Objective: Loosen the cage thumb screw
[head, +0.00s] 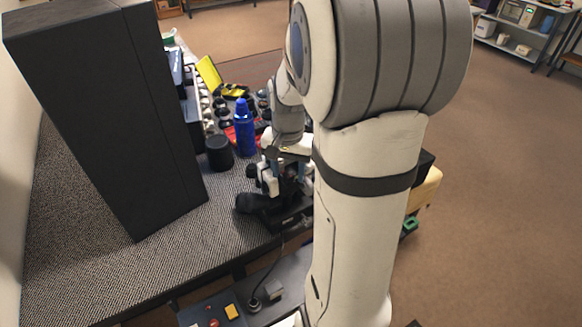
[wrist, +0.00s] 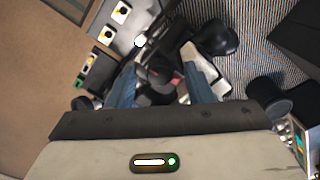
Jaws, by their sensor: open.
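My gripper (wrist: 160,66) is open, its two bluish fingers spread on either side of a dark assembly (wrist: 158,88) in the wrist view. A dark rounded part and a small reddish patch show between the fingers. I cannot tell which part is the cage thumb screw, or whether either finger touches anything. In the head view, a black device with a lens-like barrel (head: 250,203) stands near the front edge of the table.
The patterned table (head: 130,275) also bears a tall black box (head: 105,110), a blue bottle (head: 244,128), a black cylinder (head: 219,153) and an open yellow case (head: 209,73). A lower panel (head: 222,311) with coloured parts lies in front. Bare table lies left of the device.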

